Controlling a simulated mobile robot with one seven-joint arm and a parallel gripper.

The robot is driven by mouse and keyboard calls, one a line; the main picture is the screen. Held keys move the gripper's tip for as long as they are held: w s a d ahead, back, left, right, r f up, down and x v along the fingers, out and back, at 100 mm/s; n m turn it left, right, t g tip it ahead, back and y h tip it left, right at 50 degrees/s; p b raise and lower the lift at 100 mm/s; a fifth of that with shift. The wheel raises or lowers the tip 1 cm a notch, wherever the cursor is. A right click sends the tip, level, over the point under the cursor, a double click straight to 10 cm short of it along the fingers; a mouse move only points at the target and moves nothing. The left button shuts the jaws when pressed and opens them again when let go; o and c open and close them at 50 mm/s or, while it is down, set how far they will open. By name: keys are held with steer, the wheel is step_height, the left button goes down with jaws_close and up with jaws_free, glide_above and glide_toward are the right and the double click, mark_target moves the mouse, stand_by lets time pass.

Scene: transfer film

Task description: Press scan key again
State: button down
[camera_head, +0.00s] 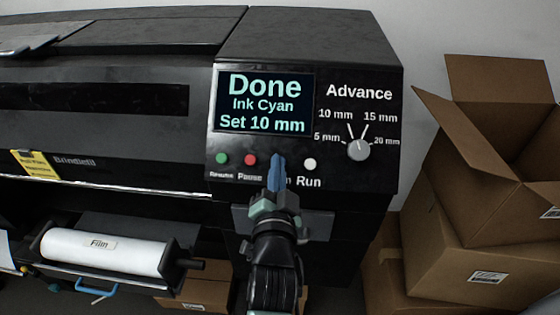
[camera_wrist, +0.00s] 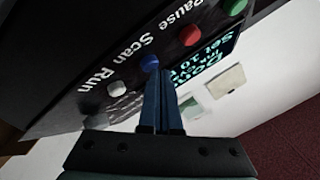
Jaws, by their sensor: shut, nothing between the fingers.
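The scan key is a blue button (camera_wrist: 150,62) in the wrist view, between the Pause and Run keys on the printer's control panel (camera_head: 225,178). The screen (camera_head: 265,101) reads "Done", "Ink Cyan", "Set 10 mm".
A green button (camera_head: 222,159), a red Pause button (camera_head: 250,160) and a white Run button (camera_head: 310,164) flank the gripper. The Advance knob (camera_head: 358,150) is to the right. A film roll (camera_head: 100,252) lies below left. Cardboard boxes (camera_head: 480,240) stand at the right.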

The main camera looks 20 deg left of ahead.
steer(key=shift+w+f, duration=0.1)
steer(key=shift+f, duration=0.05)
stand_by(0.5)
steer(key=shift+s+d+r+p, duration=0.15)
steer(key=shift+s+r+p, duration=0.45)
steer(key=shift+r, duration=0.05)
steer(key=shift+s+d+r+p, duration=0.25)
steer(key=shift+s+r+p, duration=0.6)
steer(key=shift+r, duration=0.05)
steer(key=shift+s+d+r+p, duration=0.25)
steer(key=shift+s+r+p, duration=0.55)
steer(key=shift+s+r, duration=0.05)
